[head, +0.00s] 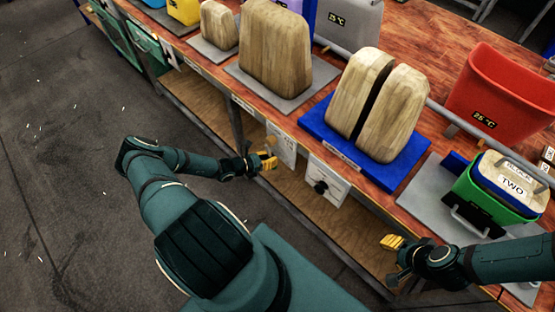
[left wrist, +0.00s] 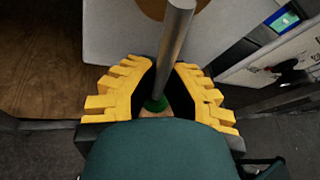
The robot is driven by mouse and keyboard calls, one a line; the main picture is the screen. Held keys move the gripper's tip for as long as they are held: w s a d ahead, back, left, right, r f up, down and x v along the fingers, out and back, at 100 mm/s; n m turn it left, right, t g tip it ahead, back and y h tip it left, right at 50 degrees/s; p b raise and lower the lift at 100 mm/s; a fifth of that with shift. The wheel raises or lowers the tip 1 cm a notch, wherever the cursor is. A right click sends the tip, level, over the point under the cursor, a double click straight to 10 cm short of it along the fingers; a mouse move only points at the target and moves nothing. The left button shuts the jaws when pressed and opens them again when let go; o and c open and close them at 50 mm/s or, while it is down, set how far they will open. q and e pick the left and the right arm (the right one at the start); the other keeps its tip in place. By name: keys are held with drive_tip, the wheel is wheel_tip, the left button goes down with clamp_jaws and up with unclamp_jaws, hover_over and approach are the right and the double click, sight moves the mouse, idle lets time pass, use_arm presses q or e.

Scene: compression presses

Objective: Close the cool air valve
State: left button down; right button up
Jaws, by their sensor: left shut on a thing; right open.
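My left gripper (head: 268,161) is at the bench's front side, just left of a white panel with a black knob (head: 320,187). In the left wrist view, its yellow fingers (left wrist: 160,95) are closed around a grey metal rod (left wrist: 173,50) with a green part (left wrist: 156,104) at its near end. The palm hides part of the grip. I cannot tell for sure whether this rod is the cool air valve's handle. My right gripper (head: 393,250) is open and empty at the lower right, in front of the bench.
A white sheet (head: 281,146) hangs on the bench front beside my left gripper. On the bench stand wooden blocks (head: 275,50), a blue base (head: 322,130) with a split block, a red bin (head: 500,85) and a green container (head: 490,195).

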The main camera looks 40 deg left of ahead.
use_arm(q)
drive_tip(key=shift+a+f+m+y+p, duration=0.2)
drive_tip(key=shift+a+m+y+p, duration=0.95)
drive_tip(key=shift+p, duration=0.6)
drive_tip(key=shift+a, duration=0.15)
drive_tip(key=c, duration=1)
unclamp_jaws()
drive_tip(key=shift+w, duration=0.1)
drive_tip(key=v, duration=1.2)
drive_tip(key=shift+a, duration=0.15)
